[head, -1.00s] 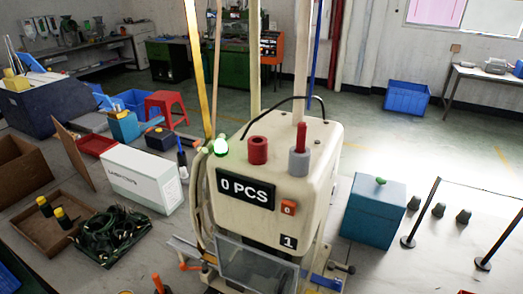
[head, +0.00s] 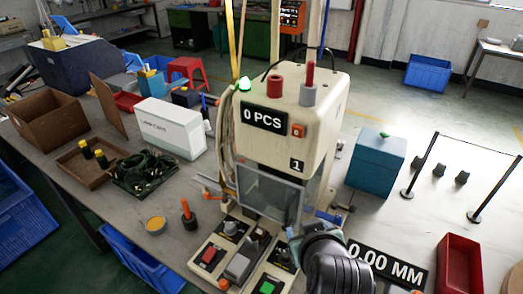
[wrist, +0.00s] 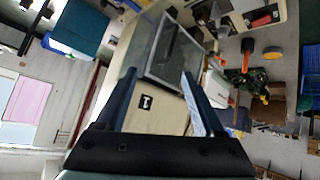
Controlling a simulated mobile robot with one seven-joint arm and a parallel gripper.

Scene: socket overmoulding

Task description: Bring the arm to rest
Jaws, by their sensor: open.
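My gripper (wrist: 158,78) shows in the wrist view with its two fingers apart and nothing held between them. Behind the fingers is the cream moulding machine (wrist: 158,112) with its framed clear guard (wrist: 175,52). In the head view my dark arm is at the bottom, just right of the button panel and in front of the machine (head: 290,130). My fingers are hard to make out there.
A button panel (head: 205,275) is left of my arm. A "0.00 MM" display (head: 385,265) and a red bin (head: 460,265) are to its right.

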